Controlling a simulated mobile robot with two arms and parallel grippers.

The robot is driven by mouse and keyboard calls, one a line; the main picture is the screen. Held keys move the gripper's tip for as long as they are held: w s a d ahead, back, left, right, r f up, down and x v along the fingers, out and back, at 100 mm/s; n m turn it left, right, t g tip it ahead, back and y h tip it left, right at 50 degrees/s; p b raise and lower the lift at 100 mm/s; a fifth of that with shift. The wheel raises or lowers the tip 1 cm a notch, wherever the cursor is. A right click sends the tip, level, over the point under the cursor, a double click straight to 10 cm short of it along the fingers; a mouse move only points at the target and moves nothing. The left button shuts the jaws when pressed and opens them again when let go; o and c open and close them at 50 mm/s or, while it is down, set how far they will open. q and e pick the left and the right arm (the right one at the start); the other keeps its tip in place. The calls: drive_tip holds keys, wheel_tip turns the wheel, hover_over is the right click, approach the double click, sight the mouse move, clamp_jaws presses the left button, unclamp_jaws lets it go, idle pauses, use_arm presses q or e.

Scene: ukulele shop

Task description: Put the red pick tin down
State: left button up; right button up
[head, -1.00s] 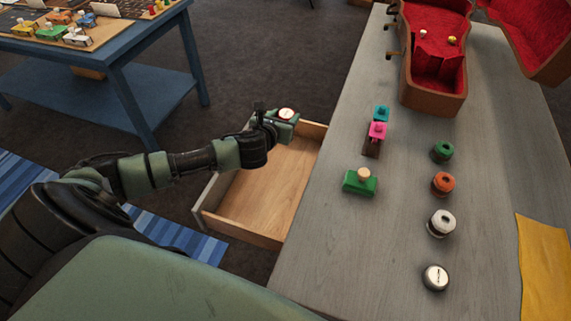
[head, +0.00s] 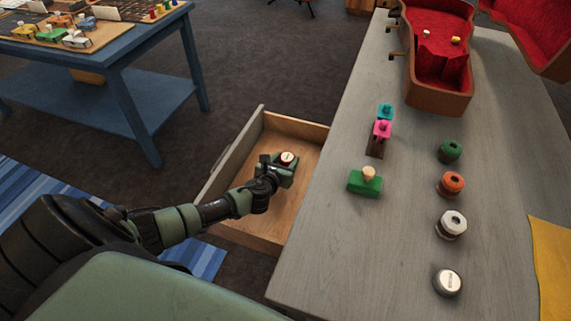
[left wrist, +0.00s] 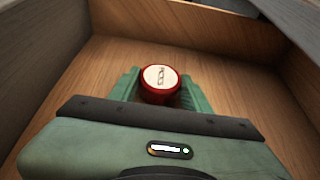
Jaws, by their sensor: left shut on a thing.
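The red pick tin (head: 287,158) is a small round tin with a red side and a pale lid with a dark mark. It also shows in the left wrist view (left wrist: 160,84). My left gripper (head: 284,166) is shut on the tin, with a green finger on each side of it in the left wrist view (left wrist: 160,92). The tin is upright, lid up, inside the open drawer (head: 236,152) of the grey counter. I cannot tell whether the tin touches the drawer's wooden floor. My right gripper is not in view.
The drawer holds nothing else that I can see. On the grey counter (head: 345,255) stand several round tins, a green block (head: 365,182) with a knob, and pink (head: 382,129) and teal blocks. An open red-lined case (head: 437,85) lies at the back. A blue table (head: 120,65) stands left.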

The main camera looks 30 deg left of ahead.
use_arm(q)
drive_tip(key=shift+f, duration=0.2)
drive_tip(key=shift+f, duration=0.15)
drive_tip(key=o, duration=1.3)
drive_tip(key=shift+o, duration=0.2)
drive_tip(key=shift+r, duration=0.2)
drive_tip(key=p+v, duration=0.2)
drive_tip(key=v, duration=1)
